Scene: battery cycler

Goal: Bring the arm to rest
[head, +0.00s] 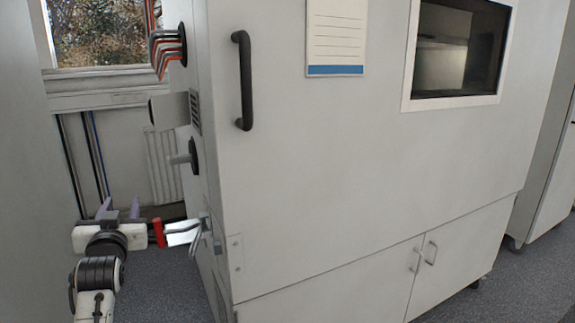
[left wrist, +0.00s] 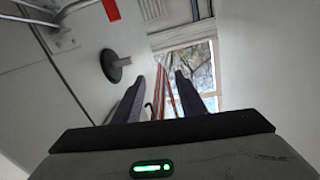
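My left gripper (head: 119,208) is at the lower left of the head view, beside the left side of the large pale cabinet (head: 290,160). Its two purple-grey fingers stand apart with nothing held between them. The left wrist view also shows this gripper (left wrist: 157,85) open, with the gap clear. My left arm comes up from the bottom left of the head view. My right gripper is not in view.
A red-sleeved part (head: 158,232) juts from the cabinet side close to my left gripper. A black round flange (head: 194,156) with a stub, and orange and grey cables (head: 166,48), are above. A window (head: 98,32) is behind.

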